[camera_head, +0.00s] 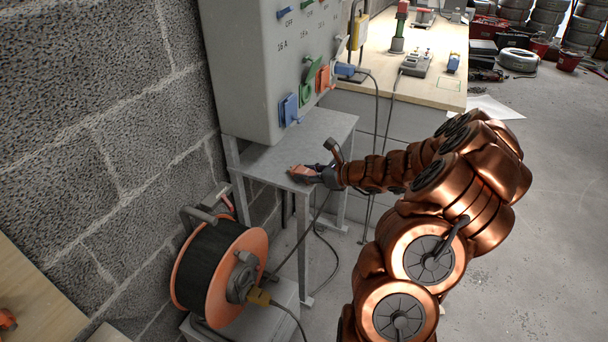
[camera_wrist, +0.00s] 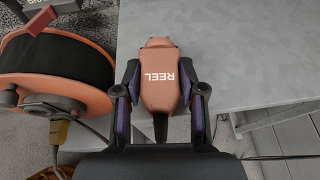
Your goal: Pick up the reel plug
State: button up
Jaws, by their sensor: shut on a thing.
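The reel plug (camera_wrist: 160,78) is orange with the word REEL on it. In the wrist view it lies between the two fingers of my gripper (camera_wrist: 161,95), which are shut on its sides. Its dark cable end points toward my palm. In the head view my gripper (camera_head: 313,174) is over the small grey table (camera_head: 262,160), and the orange plug (camera_head: 302,172) shows at its fingertips. I cannot tell whether the plug touches the tabletop.
A grey socket cabinet (camera_head: 255,70) with coloured sockets rises behind the table. A wooden bench (camera_head: 430,90) is at the back. Open floor lies to the right.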

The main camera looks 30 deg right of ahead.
aim_at(307, 171)
jog(key=shift+r, duration=0.1)
jog(key=shift+r, duration=0.65)
notch_tip(307, 171, up, 2)
jog(key=shift+r+p, duration=0.1)
jog(key=shift+p, duration=0.35)
jog(key=s+a+r, duration=0.1)
jog(key=s+a, duration=0.3)
jog(key=s, duration=1.1)
jog(key=shift+s+r, duration=0.15)
jog(key=shift+s, duration=0.05)
